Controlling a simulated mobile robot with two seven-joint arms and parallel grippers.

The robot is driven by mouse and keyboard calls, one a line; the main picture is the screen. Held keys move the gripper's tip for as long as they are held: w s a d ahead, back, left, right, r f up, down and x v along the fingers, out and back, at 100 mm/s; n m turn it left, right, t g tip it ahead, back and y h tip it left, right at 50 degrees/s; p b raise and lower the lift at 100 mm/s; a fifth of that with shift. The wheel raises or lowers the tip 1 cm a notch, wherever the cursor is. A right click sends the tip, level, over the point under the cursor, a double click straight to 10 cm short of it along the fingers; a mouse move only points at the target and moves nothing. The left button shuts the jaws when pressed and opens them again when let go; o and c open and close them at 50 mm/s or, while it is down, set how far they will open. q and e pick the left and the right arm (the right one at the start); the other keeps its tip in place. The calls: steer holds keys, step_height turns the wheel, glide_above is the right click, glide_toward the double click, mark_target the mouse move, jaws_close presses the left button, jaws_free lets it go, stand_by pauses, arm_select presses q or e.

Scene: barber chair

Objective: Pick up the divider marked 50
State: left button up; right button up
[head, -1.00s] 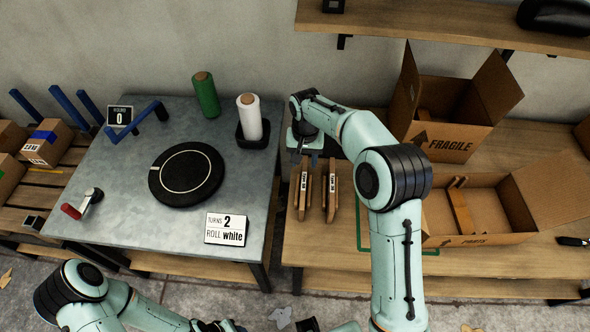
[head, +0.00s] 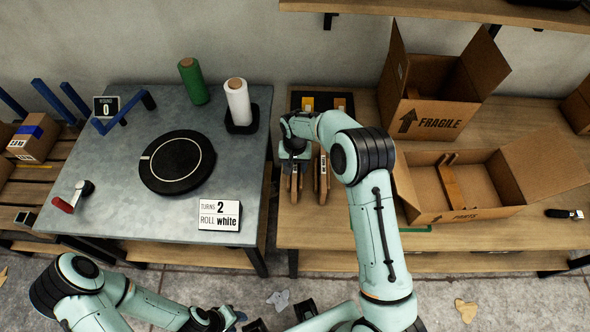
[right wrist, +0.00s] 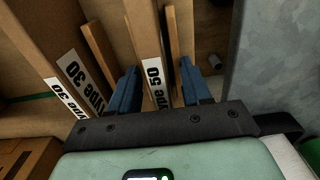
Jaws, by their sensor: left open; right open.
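The divider marked 50 (right wrist: 153,78) is a thin wooden board with a white label. In the right wrist view it stands between the two blue fingers of my right gripper (right wrist: 160,88), which is open around it, with a gap to the left finger. In the head view my right gripper (head: 294,158) is over the left of two upright dividers, covering its upper part; its lower end (head: 293,193) shows. The other divider (head: 321,182) stands to its right. Two labels reading 30 (right wrist: 72,68) show left of the fingers. My left gripper (head: 226,318) is low at the front, empty.
The fragile box (head: 438,120) and open parts box (head: 450,212) stand right of my arm. A grey table (head: 120,205) with a black turntable (head: 177,162), a white roll (head: 238,102) and a card (head: 219,215) is at left. A dark tray (head: 343,93) lies behind my right gripper.

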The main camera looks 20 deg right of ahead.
steer(key=shift+f, duration=0.3)
jaws_close()
steer(key=shift+r, duration=0.1)
